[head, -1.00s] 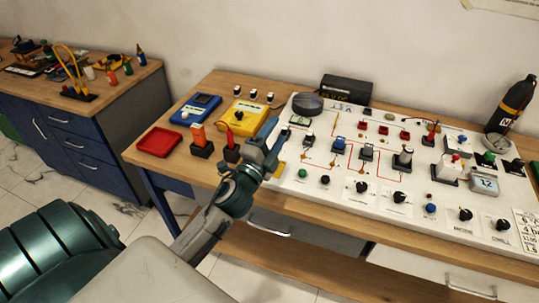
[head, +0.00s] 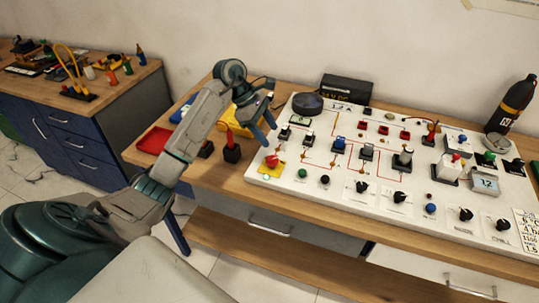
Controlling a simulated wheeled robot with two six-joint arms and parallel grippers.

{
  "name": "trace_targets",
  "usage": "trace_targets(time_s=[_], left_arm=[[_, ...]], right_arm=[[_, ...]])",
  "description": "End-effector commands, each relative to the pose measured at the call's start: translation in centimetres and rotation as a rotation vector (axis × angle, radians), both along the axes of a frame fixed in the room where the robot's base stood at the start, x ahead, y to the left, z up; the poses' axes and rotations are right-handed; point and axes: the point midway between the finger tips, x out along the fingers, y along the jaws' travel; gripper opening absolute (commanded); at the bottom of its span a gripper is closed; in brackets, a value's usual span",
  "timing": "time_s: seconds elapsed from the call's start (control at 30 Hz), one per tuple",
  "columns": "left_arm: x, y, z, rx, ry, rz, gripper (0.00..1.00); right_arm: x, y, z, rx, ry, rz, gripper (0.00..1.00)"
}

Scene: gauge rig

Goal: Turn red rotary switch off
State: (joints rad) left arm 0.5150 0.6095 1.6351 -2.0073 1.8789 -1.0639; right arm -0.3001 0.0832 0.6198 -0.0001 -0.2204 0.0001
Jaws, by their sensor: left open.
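The red rotary switch (head: 272,161) sits on a yellow plate (head: 270,170) at the front left corner of the white panel (head: 335,187). The angle of its knob is too small to tell. My left gripper (head: 262,131) is open and empty, above the left edge of the panel, with its fingers pointing down. It is behind and above the red switch and apart from it. My right gripper does not show.
The panel carries several knobs, buttons and small modules, with a black knob (head: 362,187) in the front row. A red tray (head: 154,140) and a black stand with a red top (head: 232,153) are left of the panel. A dark bottle (head: 512,103) stands at the back right.

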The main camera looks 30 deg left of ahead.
Motion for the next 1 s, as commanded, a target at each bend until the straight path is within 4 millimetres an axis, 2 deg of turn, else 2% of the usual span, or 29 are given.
trace_targets(time_s=[0.03, 0.1, 0.23, 0.6, 0.73, 0.8, 1.0], left_arm=[[-0.2, 1.2, 0.2, 0.041, 0.027, -0.007, 0.59], [-0.6, 2.3, 0.4, 0.081, 0.059, -0.014, 0.59], [-0.9, 2.9, -0.1, 0.109, 0.084, -0.021, 0.59], [-0.5, 0.8, -5.5, 0.108, 0.085, -0.021, 0.59], [-0.3, -0.1, -7.3, 0.108, 0.087, -0.021, 0.59], [-0.2, -0.5, -7.8, 0.107, 0.086, -0.021, 0.59], [0.0, -1.0, -9.3, 0.108, 0.086, -0.020, 0.59]], right_arm=[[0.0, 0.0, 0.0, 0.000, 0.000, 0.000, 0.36], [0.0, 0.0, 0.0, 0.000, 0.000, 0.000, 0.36], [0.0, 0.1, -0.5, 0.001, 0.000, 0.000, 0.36], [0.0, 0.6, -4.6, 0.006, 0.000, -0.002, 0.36], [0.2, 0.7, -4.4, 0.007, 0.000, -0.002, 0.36], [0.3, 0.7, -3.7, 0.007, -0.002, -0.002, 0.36], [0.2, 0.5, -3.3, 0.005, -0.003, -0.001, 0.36]])
